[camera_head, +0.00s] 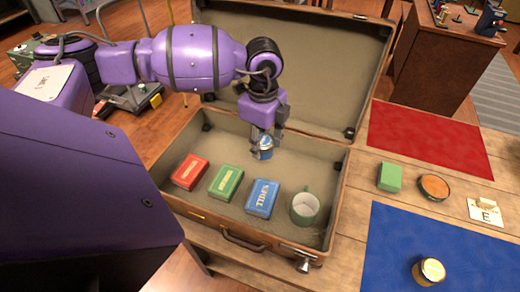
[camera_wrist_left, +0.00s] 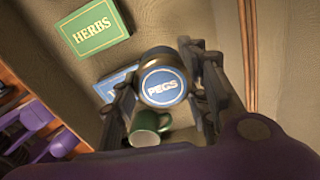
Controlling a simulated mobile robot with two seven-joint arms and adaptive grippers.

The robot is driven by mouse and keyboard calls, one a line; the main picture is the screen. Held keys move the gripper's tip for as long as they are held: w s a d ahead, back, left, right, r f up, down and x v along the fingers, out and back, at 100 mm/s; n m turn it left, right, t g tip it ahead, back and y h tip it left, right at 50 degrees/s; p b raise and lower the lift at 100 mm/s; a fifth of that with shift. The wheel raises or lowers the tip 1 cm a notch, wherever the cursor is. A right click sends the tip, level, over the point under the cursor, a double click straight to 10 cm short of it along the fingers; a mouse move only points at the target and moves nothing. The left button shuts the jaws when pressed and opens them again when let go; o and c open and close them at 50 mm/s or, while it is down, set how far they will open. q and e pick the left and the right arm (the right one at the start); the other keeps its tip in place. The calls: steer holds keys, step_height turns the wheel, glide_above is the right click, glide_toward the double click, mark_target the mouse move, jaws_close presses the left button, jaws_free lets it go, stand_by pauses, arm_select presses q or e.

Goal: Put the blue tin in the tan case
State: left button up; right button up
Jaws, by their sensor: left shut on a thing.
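The blue tin (camera_head: 265,149) is held in my left gripper (camera_head: 265,143), inside the open tan case (camera_head: 237,132). In the left wrist view the tin (camera_wrist_left: 163,84) shows a round blue lid marked PEGS, with the left gripper's fingers (camera_wrist_left: 163,90) on both sides of it. The tin is above the bare rear part of the case floor; I cannot tell whether it touches the floor. My right gripper is not in view.
In the case stand a red box (camera_head: 190,172), a green box (camera_head: 226,182), a blue box (camera_head: 262,198) and a green mug (camera_head: 305,208). The raised lid (camera_head: 310,60) is behind my arm. Right of the case lie a red mat (camera_head: 425,138) and a blue mat (camera_head: 450,255).

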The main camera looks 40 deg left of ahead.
arm_select(q)
steer(key=w+f, duration=0.1)
steer(key=w+a+f, duration=0.1)
steer(key=f, duration=0.1)
steer(key=a+f, duration=0.1)
steer(key=f, duration=0.1)
steer(key=shift+w+a, duration=0.2)
steer(key=shift+w, duration=0.2)
steer(key=shift+f, duration=1.65)
steer(key=shift+f, duration=0.1)
steer(key=o, duration=1.2)
step_height(320, 180, up, 12)
